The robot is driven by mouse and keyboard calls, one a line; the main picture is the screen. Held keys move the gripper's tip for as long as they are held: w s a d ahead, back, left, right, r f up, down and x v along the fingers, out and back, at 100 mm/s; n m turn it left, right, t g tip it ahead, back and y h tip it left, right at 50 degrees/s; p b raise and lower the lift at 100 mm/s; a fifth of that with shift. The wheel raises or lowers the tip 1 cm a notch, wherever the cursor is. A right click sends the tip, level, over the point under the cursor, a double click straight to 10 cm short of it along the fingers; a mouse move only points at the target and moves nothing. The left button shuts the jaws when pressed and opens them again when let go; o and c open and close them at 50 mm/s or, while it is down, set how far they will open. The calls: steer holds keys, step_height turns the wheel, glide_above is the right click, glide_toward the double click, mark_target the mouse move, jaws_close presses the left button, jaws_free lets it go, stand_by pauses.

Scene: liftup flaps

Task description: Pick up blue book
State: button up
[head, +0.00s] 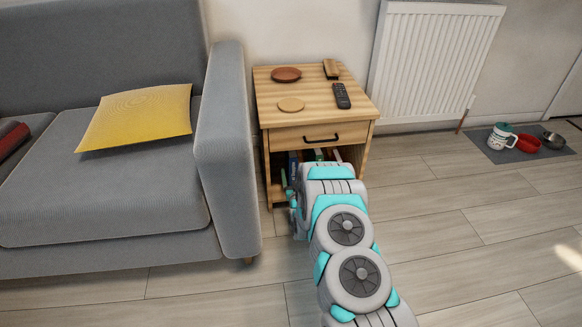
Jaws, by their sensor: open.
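A blue book (293,165) stands upright among other books in the open lower shelf of the wooden nightstand (266,126). Only a narrow strip of it shows, and its lower part is hidden behind my arm. My arm reaches forward to the front of this shelf. My gripper (291,196) is at the shelf's left side, just in front of and below the visible strip of the blue book. It is mostly hidden by my own wrist. It is open, and I see nothing held in it. I cannot tell whether it touches the book.
Other books (322,155) stand to the right in the shelf. A shut drawer (298,138) is above. The grey sofa's armrest (227,150) is close on the left. A white radiator (432,60) is behind on the right.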

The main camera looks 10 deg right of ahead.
steer(key=shift+w+d+b, duration=0.15)
steer(key=shift+w+b, duration=0.25)
steer(key=shift+w, duration=2.2)
jaws_close()
